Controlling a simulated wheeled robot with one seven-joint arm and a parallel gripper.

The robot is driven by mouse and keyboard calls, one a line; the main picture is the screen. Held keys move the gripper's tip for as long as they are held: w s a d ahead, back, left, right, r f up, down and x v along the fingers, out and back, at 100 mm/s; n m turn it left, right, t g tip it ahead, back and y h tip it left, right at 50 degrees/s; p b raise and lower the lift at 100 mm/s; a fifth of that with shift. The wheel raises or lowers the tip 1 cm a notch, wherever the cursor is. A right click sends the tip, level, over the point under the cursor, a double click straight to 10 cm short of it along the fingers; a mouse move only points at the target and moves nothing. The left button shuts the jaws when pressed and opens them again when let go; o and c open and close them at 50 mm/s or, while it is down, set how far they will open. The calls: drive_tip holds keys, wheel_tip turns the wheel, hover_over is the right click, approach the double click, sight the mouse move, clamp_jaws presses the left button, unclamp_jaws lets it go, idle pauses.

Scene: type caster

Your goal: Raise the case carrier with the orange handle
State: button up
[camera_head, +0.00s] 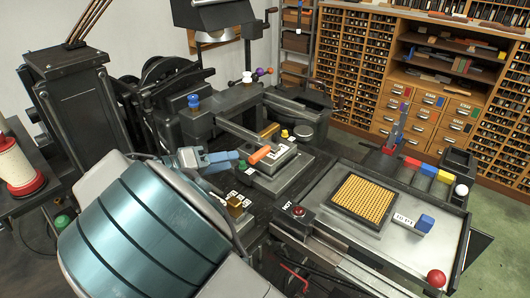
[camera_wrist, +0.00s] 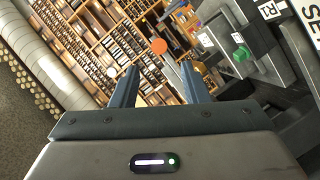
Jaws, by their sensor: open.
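The orange handle (camera_head: 259,155) sticks out to the left from the grey case carrier (camera_head: 276,164), near the middle of the machine in the head view. In the wrist view the orange handle (camera_wrist: 158,46) shows end-on as a round disc, beyond the fingertips and roughly between them. My gripper (camera_head: 229,157) is just left of the handle, its fingers pointing towards it with a small gap. In the wrist view my gripper (camera_wrist: 160,78) is open, with nothing between the fingers. The fingers do not appear to touch the handle.
A grey bar (camera_head: 240,132) slants above the carrier. To the right is a tray table (camera_head: 330,182) with an orange-yellow grid (camera_head: 365,200), a blue-handled block (camera_head: 425,223) and a red ball (camera_head: 436,278). A red button (camera_head: 298,211) sits in front. Type cabinets (camera_head: 425,70) stand behind.

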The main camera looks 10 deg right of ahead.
sight(265, 155)
drive_tip(key=p+x, duration=0.1)
drive_tip(key=x, duration=1.1)
drive_tip(key=shift+a, duration=0.1)
drive_tip(key=shift+c, duration=0.2)
drive_tip(key=shift+s, duration=0.1)
clamp_jaws()
